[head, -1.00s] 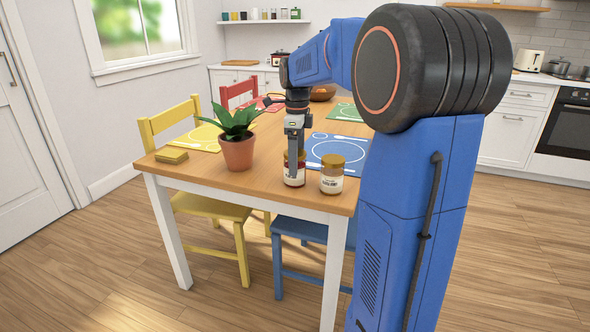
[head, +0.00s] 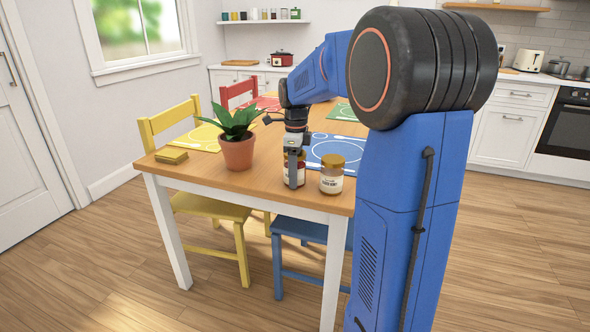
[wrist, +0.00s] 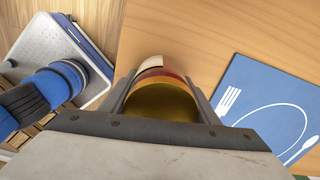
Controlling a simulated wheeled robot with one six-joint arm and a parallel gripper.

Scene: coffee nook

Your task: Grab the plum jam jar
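A glass jar with a gold lid, dark red contents and a white label (head: 300,175) stands upright near the table's front edge. Its label is too small to read. My gripper (head: 294,170) points down over it, a finger in front hiding part of the jar. In the wrist view the gold lid (wrist: 163,101) sits between the two fingers of my gripper (wrist: 162,85), with red and white below the lid. Whether the fingers press on the jar or stand just clear cannot be told. A second gold-lidded jar (head: 332,176) with paler contents stands just to the right.
A potted plant (head: 237,152) stands left of the jars. A blue placemat (head: 346,147) lies behind the jars and also shows in the wrist view (wrist: 270,104). Chairs surround the wooden table (head: 205,180).

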